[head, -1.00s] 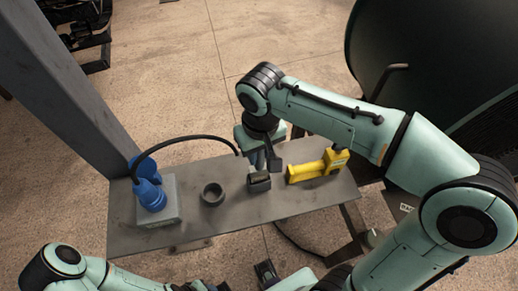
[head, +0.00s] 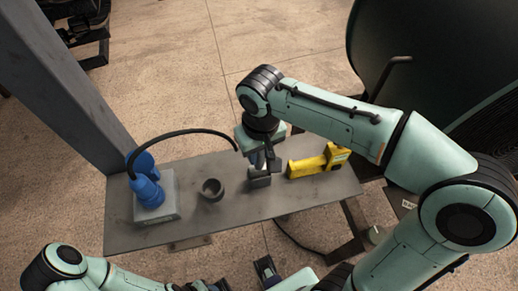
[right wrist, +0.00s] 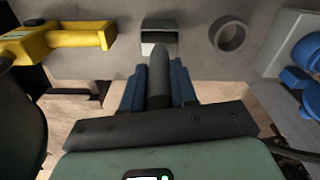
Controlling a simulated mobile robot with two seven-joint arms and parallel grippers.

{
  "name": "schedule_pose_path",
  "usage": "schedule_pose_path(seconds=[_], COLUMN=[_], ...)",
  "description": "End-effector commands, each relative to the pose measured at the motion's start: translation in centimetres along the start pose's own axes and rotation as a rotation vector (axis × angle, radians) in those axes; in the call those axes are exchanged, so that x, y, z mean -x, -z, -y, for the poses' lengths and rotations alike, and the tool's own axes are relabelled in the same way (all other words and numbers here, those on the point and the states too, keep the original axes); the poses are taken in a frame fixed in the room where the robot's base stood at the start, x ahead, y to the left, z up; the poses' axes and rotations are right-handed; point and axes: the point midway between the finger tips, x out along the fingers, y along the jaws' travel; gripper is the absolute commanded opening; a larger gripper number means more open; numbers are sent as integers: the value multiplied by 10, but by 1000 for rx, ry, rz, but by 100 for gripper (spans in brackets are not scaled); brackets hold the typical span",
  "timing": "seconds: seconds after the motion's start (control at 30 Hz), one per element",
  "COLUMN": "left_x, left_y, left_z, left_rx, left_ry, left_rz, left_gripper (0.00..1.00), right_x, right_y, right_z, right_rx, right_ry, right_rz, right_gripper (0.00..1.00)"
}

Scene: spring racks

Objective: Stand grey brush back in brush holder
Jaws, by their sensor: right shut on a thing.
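The rod points toward a small dark box-shaped holder (right wrist: 159,36), also in the head view (head: 260,179). I cannot tell whether rod and box touch. A dark round open cup (head: 212,189) stands left of the box; the wrist view shows it too (right wrist: 230,36).
A yellow tool (head: 318,163) lies on the bench (head: 235,215) right of the box. A blue device on a grey block (head: 155,205) stands at the left, with a black cable arching toward my right gripper. A grey post rises behind the bench's left end.

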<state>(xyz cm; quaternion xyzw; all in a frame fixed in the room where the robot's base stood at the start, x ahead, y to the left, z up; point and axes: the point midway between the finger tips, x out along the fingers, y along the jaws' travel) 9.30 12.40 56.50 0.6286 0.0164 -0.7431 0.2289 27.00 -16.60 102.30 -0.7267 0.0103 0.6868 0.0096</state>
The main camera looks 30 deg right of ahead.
Motion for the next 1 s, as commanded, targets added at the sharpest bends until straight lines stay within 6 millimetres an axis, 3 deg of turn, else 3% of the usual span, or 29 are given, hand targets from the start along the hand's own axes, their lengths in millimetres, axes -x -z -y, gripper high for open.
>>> schedule_pose_path(seconds=[0.5,0.53,0.6,1.0], left_x=[-10,-10,-9,-7], left_y=[-1,-1,-1,-1], left_z=[4,4,4,3], left_rx=[1,1,1,1], left_ry=[1,1,1,1], left_rz=[4,3,3,3], left_gripper=[43,43,43,43], right_x=[-14,-13,-13,-5], right_y=[-1,-1,-1,0], right_z=[0,0,0,0], right_rx=[0,0,0,0], right_ry=[0,0,0,1], right_rz=[0,0,0,-3], right_gripper=[0,34,57,57])
